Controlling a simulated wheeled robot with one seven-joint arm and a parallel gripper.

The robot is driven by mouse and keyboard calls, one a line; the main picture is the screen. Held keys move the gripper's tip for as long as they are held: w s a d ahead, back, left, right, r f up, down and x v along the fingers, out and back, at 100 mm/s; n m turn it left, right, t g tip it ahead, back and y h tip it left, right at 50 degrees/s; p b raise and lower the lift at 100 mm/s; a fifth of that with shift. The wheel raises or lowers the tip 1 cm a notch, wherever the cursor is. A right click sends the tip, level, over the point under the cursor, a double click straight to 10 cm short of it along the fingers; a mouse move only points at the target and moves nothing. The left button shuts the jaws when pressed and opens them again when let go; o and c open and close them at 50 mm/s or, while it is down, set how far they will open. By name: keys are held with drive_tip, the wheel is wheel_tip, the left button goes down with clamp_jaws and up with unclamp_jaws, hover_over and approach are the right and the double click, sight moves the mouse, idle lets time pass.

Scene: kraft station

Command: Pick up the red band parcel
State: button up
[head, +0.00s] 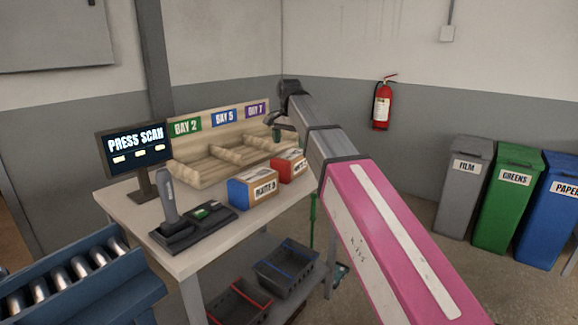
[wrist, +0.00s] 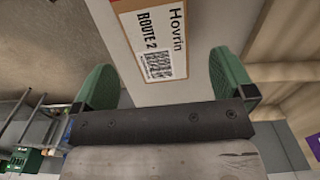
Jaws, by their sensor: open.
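The red band parcel (head: 287,167) lies on the white worktable, left of my arm in the head view. Its far right end is partly hidden by my arm. My gripper (head: 277,132) is above the table, higher in the picture than this parcel, with one green finger showing. In the wrist view my gripper (wrist: 163,66) is open, its two green fingers wide apart. A brown parcel (wrist: 186,15) with a white label reading "Hovrin ROUTE 2" shows at the top, with a little red at its edge. It appears beyond the fingers, not held.
A blue band parcel (head: 252,187) lies just left of the red one. Wooden bays (head: 205,165) stand behind. A screen (head: 135,145) reads "PRESS SCAN"; a scanner (head: 168,195) stands at the table's front left. Dark crates (head: 287,262) sit on the lower shelf.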

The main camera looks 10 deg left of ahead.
sight(290, 155)
drive_tip(key=shift+s+d+f, duration=0.1)
drive_tip(key=shift+f, duration=3.85)
drive_tip(key=c, duration=1.1)
